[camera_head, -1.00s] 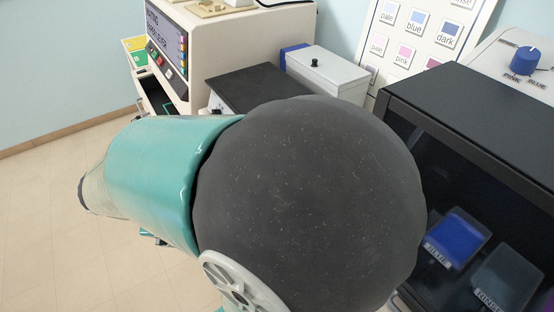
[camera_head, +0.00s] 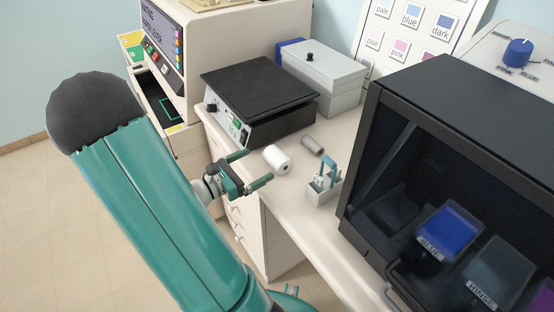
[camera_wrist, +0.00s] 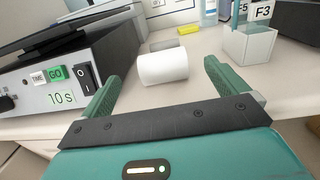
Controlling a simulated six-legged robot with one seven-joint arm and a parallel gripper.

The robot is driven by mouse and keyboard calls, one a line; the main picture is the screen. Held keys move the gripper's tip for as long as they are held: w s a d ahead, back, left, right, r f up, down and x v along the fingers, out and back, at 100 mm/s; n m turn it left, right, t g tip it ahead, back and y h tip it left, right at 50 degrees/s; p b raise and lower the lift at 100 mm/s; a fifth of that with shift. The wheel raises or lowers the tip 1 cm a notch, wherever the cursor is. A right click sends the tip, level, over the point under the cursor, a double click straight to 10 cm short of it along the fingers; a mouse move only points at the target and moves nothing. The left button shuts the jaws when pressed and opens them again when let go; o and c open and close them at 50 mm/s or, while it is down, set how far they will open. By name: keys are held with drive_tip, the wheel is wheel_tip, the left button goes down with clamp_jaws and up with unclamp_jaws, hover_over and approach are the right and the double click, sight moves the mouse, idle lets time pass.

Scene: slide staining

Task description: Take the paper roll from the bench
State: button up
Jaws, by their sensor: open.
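The white paper roll (camera_head: 277,159) lies on its side on the bench (camera_head: 310,226), near the front edge. My gripper (camera_head: 255,169) is open and empty at the bench edge, its two green fingers pointing at the roll. In the wrist view the paper roll (camera_wrist: 163,67) lies ahead of and between the fingertips of my gripper (camera_wrist: 160,78), a little beyond them. The fingers do not appear to touch it.
A black-topped hotplate (camera_head: 258,92) stands left of the roll. A grey cylinder (camera_head: 312,146) lies just behind it. A small holder with a teal handle (camera_head: 323,184) stands to the right, before a dark glass-fronted cabinet (camera_head: 455,150). A grey box (camera_head: 322,75) is at the back.

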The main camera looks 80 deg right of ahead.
sight(281, 152)
drive_tip(key=x, duration=1)
drive_tip(key=shift+s+d, duration=0.15)
drive_tip(key=shift+d, duration=0.05)
drive_tip(key=c, duration=1.1)
drive_tip(key=shift+r, duration=0.15)
